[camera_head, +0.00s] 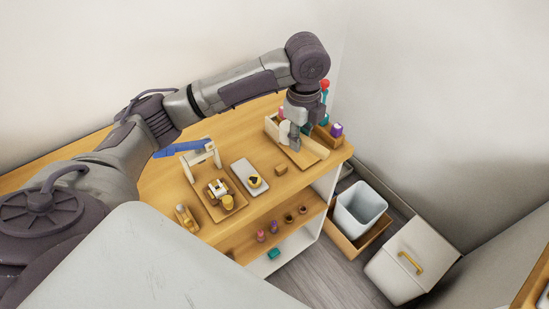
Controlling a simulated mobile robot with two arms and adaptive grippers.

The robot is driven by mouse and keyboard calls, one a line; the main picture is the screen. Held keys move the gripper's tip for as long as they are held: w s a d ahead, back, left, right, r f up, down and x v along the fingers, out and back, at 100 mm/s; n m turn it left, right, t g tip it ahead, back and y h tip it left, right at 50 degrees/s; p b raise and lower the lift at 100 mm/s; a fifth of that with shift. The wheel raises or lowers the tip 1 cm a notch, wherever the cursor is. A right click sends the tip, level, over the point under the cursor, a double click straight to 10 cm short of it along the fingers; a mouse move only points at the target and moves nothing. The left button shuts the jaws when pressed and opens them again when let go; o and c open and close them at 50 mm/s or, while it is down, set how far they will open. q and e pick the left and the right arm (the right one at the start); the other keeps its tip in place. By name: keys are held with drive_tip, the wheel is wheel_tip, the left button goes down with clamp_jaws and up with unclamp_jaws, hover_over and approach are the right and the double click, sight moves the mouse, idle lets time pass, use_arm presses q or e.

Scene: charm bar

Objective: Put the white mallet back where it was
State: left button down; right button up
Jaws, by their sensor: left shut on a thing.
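My left gripper (294,138) reaches over the right end of the wooden counter (313,178) and points down. It is shut on the white mallet (284,128), whose pale part shows just left of the fingers. The fingers and wrist hide much of the mallet, and I cannot tell whether it touches the wooden tray (305,157) beneath. My right gripper is not in view.
A white stand with a blue lever (182,148), a wooden board (236,207) and a white tray (240,168) with a dark and gold piece are on the counter. A small wooden block (281,169) lies nearby. A white bin (360,213) stands below, right.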

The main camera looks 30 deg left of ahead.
use_arm(q)
drive_tip(key=shift+w+d+f+m, duration=0.25)
drive_tip(key=shift+d+m, duration=0.3)
drive_tip(key=shift+m, duration=0.35)
drive_tip(key=shift+w+a+f, duration=0.1)
drive_tip(key=shift+a, duration=0.1)
drive_tip(key=p, duration=0.2)
hover_over(267, 156)
wheel_tip(267, 156, down, 7)
drive_tip(key=shift+r, duration=0.1)
wheel_tip(267, 156, down, 4)
drive_tip(key=shift+r+p, duration=0.1)
drive_tip(key=shift+p, duration=0.4)
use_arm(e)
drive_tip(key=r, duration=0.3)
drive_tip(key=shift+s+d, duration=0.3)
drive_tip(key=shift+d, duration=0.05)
use_arm(q)
drive_tip(key=shift+f, duration=0.2)
drive_tip(key=c, duration=1)
unclamp_jaws()
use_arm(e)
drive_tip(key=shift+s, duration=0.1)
